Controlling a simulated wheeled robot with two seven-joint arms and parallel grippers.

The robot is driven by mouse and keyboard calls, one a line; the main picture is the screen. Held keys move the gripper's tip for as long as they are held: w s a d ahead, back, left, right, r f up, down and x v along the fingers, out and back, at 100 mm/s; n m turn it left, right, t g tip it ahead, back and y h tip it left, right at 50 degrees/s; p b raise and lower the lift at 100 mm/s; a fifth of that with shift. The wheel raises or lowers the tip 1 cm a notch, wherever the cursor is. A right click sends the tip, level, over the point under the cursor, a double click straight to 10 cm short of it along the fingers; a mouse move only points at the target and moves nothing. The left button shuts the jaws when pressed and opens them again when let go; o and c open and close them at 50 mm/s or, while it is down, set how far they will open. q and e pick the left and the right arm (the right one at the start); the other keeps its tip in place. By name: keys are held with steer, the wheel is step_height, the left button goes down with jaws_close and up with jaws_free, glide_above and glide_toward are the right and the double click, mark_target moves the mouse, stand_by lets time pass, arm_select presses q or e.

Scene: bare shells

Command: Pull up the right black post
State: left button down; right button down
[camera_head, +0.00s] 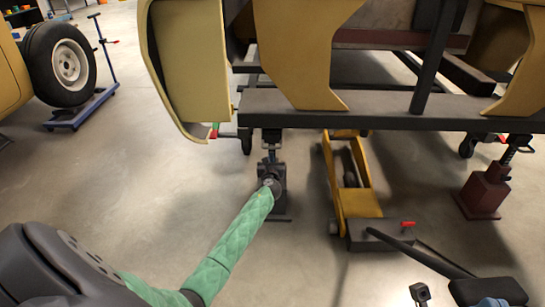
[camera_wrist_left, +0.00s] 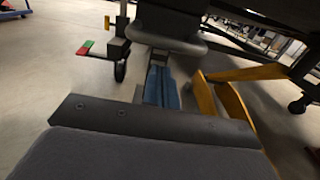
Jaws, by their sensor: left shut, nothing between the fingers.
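The right stand under the raised frame has a dark red base (camera_head: 487,188) and a black post (camera_head: 513,150) rising from it, at the far right of the head view. The post's top meets the frame's underside. My left gripper (camera_head: 270,166) is far to the left of it, at a dark stand (camera_head: 277,216) below the frame's left part. My wrist covers much of that stand. In the left wrist view the fingers (camera_wrist_left: 161,88) are together with nothing between them. Whether they touch the stand cannot be told.
A yellow floor jack (camera_head: 358,205) with a long black handle (camera_head: 410,246) lies between the two stands. The frame (camera_head: 380,113) carries cream body shells overhead. A wheel (camera_head: 62,64) is on a blue dolly at upper left. The left floor is clear.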

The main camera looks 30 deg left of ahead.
arm_select(q)
steer(key=p+v, duration=0.2)
steer(key=v, duration=0.4)
steer(key=shift+s+d, duration=0.2)
steer(key=shift+n, duration=0.3)
stand_by(0.4)
